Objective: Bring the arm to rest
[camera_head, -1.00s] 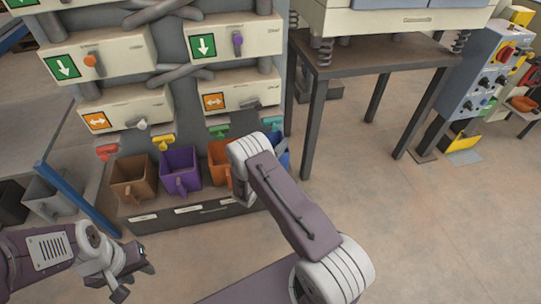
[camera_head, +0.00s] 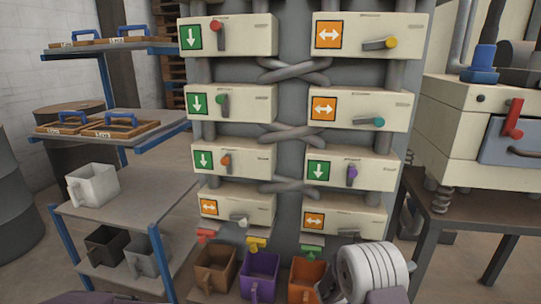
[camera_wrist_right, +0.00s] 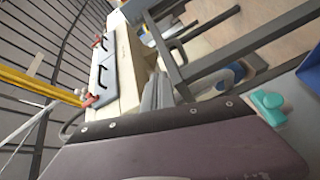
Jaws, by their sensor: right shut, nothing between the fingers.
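My right arm shows in the head view as a pale ribbed joint at the lower right, in front of the cabinet's foot and the bins. Its gripper is hidden there. In the right wrist view, the purple housing with a dark bolted edge fills the bottom, and the grey fingers of my right gripper (camera_wrist_right: 158,92) stand beyond it, shut and empty. My left gripper is out of view.
A cabinet (camera_head: 290,75) with levered drawers stands ahead. Brown (camera_head: 215,268), purple (camera_head: 260,275) and orange (camera_head: 306,278) bins sit at its foot. A shelf rack (camera_head: 130,195) stands left, a machine on a dark table (camera_head: 470,210) right. A teal handle (camera_wrist_right: 268,105) is near the wrist.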

